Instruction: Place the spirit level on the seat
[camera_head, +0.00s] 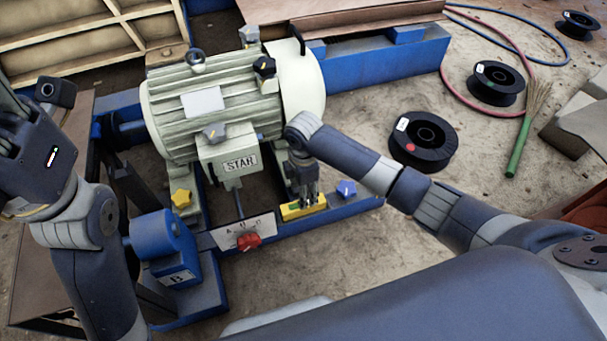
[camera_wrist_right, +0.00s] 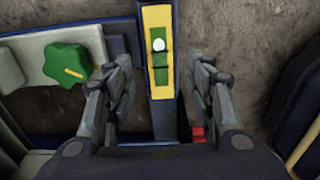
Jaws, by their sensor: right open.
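The yellow spirit level (camera_head: 305,209) lies on the blue frame rail in front of the motor. In the right wrist view the level (camera_wrist_right: 147,22) shows a green strip with a white bubble spot, and its long side runs up the picture. My right gripper (camera_head: 308,196) is at the level from above. In the wrist view its open fingers (camera_wrist_right: 160,85) stand apart on either side of the level's near end, with gaps to it. I cannot tell which surface is the seat. My left gripper (camera_head: 32,100) is raised at the far left, away from the level; its jaws are unclear.
The cream motor (camera_head: 222,100) stands close behind the level. A blue knob (camera_head: 346,189), a yellow knob (camera_head: 181,199) and a red knob (camera_head: 249,242) are nearby. A green knob (camera_wrist_right: 75,64) shows left of the fingers. Black spools (camera_head: 422,141) lie on the floor at right.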

